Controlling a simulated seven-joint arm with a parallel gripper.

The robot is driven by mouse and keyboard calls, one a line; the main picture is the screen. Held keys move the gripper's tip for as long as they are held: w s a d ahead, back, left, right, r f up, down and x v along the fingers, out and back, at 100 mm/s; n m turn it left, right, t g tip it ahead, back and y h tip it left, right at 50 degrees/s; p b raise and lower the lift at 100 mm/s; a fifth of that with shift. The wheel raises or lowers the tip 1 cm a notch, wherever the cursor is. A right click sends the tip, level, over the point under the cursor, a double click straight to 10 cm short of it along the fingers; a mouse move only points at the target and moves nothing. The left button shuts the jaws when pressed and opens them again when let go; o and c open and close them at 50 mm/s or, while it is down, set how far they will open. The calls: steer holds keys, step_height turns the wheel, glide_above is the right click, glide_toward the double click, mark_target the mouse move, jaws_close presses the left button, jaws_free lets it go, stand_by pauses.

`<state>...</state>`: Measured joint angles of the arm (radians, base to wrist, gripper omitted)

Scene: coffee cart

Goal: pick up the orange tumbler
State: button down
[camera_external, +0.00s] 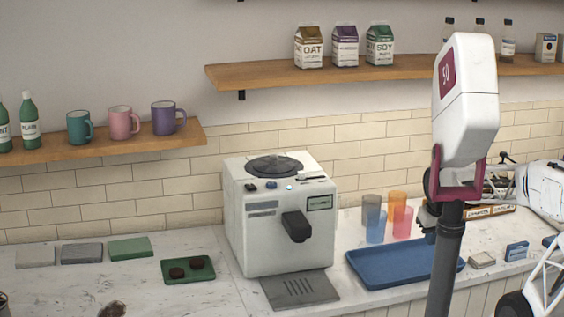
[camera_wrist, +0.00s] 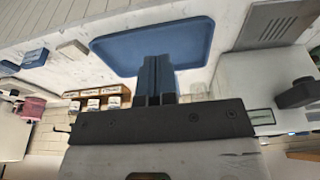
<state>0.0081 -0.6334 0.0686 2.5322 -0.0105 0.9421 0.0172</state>
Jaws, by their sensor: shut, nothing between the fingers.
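The orange tumbler (camera_external: 397,200) stands at the back of a small cluster on the counter, in the external view. A pink tumbler (camera_external: 403,222) stands in front of it and hides its lower part. A blue tumbler (camera_external: 376,227) and a grey tumbler (camera_external: 371,208) stand to its left. My gripper (camera_wrist: 157,78) is shut and empty, its fingers seen against the blue tray in the wrist view. In the external view my gripper is partly hidden by my arm, just right of the tumblers. I cannot make out the orange tumbler in the wrist view.
A blue tray (camera_external: 389,280) lies in front of the tumblers; it also shows in the wrist view (camera_wrist: 105,49). A white coffee machine (camera_external: 265,235) stands left of them. Small boxes (camera_external: 517,251) lie at the right. A wooden shelf (camera_external: 285,76) runs above.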

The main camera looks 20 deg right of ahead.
stand_by(0.4)
steer(key=shift+c, duration=1.8)
jaws_free()
steer(key=w+d+f+m+t+y, duration=0.15)
steer(key=w+m+y, duration=0.25)
steer(key=w+m, duration=0.6)
steer(key=w+d+f+m+y, duration=0.1)
steer(key=w+d+m+y, duration=0.3)
steer(key=w, duration=1.1)
steer(key=w+d+f+m+t, duration=0.3)
steer(key=w+d+f+m, duration=0.1)
steer(key=w+d+m, duration=0.3)
steer(key=w+d+f+m+t, duration=0.4)
steer(key=w+d+m, duration=0.4)
steer(key=w+d, duration=0.2)
steer(key=shift+w+d, duration=0.15)
steer(key=shift+w, duration=0.1)
